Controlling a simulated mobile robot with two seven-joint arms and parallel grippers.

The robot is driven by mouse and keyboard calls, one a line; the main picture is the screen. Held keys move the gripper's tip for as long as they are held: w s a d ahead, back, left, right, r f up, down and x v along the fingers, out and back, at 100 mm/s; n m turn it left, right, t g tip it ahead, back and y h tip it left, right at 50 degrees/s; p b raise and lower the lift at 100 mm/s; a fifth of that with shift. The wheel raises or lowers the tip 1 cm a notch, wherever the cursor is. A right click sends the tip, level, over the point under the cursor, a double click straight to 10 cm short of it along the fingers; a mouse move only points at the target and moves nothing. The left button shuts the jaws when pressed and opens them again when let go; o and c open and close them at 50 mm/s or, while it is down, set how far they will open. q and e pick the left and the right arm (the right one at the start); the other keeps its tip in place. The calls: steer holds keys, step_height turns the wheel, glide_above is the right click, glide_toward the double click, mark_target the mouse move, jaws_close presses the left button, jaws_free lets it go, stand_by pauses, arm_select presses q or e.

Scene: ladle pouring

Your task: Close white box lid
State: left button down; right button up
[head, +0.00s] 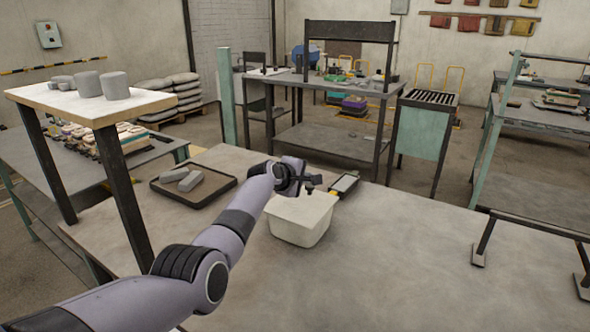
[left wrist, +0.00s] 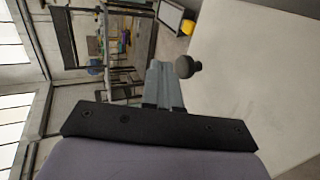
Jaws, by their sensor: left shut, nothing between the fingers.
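The white box (head: 300,233) stands on the grey table in the middle of the head view. Its top looks covered by a flat pale lid (head: 300,210), which appears to lie level on the rim. The far part of the box is partly hidden by my gripper. My left gripper (head: 313,182) is just above the far edge of the box, shut and empty. In the left wrist view its fingers (left wrist: 163,85) are together, beside a dark round knob (left wrist: 187,66). A broad pale surface (left wrist: 250,85) fills the right of that view. My right gripper is not in view.
A dark tray (head: 225,199) with grey blocks lies left of the box. A small dark device with yellow parts (head: 344,184) lies just behind the box. A raised white shelf (head: 60,98) with grey cylinders stands at left.

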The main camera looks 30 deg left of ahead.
arm_select(q)
steer(key=shift+p+v, duration=0.55)
steer(key=shift+v, duration=1.85)
steer(key=shift+s, duration=0.1)
